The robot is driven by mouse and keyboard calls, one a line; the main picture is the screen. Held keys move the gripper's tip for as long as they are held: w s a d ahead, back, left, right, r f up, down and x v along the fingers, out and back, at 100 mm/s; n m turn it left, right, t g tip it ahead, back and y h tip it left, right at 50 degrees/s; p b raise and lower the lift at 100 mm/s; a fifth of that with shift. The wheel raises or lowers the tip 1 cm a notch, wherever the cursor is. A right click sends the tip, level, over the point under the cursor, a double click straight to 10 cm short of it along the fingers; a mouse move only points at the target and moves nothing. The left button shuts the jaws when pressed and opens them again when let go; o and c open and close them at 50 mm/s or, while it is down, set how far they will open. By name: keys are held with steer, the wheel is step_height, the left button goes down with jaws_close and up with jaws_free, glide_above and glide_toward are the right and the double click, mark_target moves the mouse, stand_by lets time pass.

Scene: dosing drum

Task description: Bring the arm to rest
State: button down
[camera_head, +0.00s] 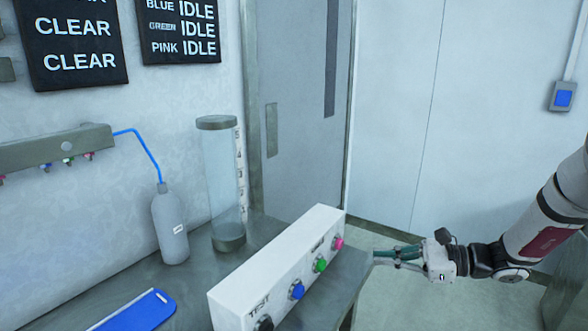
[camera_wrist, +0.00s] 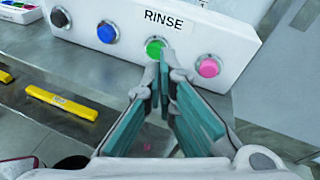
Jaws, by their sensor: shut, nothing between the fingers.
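My gripper (camera_head: 385,254) is in the head view at the right, in front of the white button box, near its pink-button end. In the wrist view my gripper (camera_wrist: 163,70) points at the box, its teal-padded fingers shut with nothing between them. The fingertips overlap the lower part of the green button (camera_wrist: 155,47) in that view; whether they touch it I cannot tell. My arm (camera_head: 545,215) reaches in from the right edge of the head view.
The button box (camera_head: 250,290) has black, blue, green and pink (camera_wrist: 208,67) buttons. A grey bottle (camera_head: 170,228), a clear cylinder (camera_head: 222,180) and a blue board (camera_head: 135,312) are on the bench. A yellow bar (camera_wrist: 60,102) lies before the box. Open floor is beyond the bench's right end.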

steer(key=s+a+r+n+g+h+p, duration=0.1)
steer(key=s+a+r+n+g+h, duration=0.35)
steer(key=s, duration=0.45)
steer(key=s+a+r+n+g+h+p, duration=0.1)
steer(key=s+a+r+n+h+p, duration=0.15)
steer(key=s+r+n, duration=0.55)
steer(key=s+d+r+n+t+h+p, duration=0.1)
steer(key=s+d+r+n+t+h, duration=0.1)
steer(key=s, duration=0.5)
steer(key=s+d+r+n+t+h+p, duration=0.1)
steer(key=s+d+r+n+t+h, duration=0.1)
steer(key=s+n+h, duration=0.3)
steer(key=s+r, duration=0.1)
steer(key=s, duration=0.2)
steer(key=shift+s+d+r+h, duration=0.25)
steer(key=shift+d+h, duration=0.05)
steer(key=shift+d, duration=0.05)
